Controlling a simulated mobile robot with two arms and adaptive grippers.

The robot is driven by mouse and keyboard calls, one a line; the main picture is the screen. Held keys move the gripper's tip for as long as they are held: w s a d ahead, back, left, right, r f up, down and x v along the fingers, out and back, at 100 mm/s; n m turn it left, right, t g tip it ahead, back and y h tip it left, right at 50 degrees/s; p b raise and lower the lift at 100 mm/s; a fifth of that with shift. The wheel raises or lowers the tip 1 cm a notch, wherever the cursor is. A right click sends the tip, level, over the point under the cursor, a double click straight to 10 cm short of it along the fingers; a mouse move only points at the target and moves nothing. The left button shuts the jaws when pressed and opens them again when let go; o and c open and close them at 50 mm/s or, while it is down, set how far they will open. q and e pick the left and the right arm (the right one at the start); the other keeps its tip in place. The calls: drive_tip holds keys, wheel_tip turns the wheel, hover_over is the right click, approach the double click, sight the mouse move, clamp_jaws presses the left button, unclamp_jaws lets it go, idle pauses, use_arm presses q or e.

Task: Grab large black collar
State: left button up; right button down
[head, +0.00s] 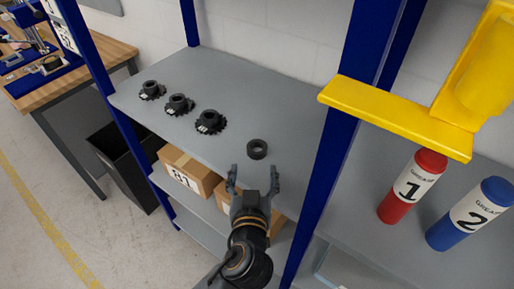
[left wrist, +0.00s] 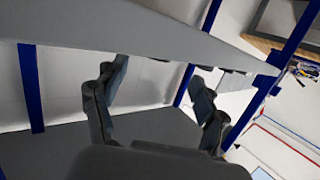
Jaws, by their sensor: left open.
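The black collar (head: 257,149), a short thick ring with a round hole, lies flat on the upper grey shelf (head: 190,130) near its front edge, right of three black gears. My left gripper (head: 254,176) is open and empty, with its fingers pointing at the shelf just in front of and below the collar in the head view. It is apart from the collar. In the left wrist view the open fingers (left wrist: 150,82) show beside the shelf edge (left wrist: 160,22), and I cannot make out the collar there. My right gripper is not in view.
Three black toothed gears with hubs (head: 209,122) stand in a row on the shelf. Cardboard boxes (head: 188,172) sit one level below. A blue post (head: 335,140) rises right of the collar. Red (head: 412,188) and blue (head: 470,215) grease tubes stand on the right shelf under a yellow bracket (head: 400,118).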

sight(257, 156)
use_arm(q)
drive_tip(key=shift+w+f, duration=0.25)
drive_tip(key=shift+w, duration=1.05)
drive_tip(key=w, duration=0.4)
drive_tip(key=shift+d+f, duration=0.35)
drive_tip(key=shift+d, duration=0.05)
drive_tip(key=shift+w+f, duration=0.1)
drive_tip(key=shift+w, duration=0.2)
drive_tip(key=shift+s, duration=0.15)
drive_tip(key=shift+c, duration=0.9)
drive_tip(key=c, duration=1.1)
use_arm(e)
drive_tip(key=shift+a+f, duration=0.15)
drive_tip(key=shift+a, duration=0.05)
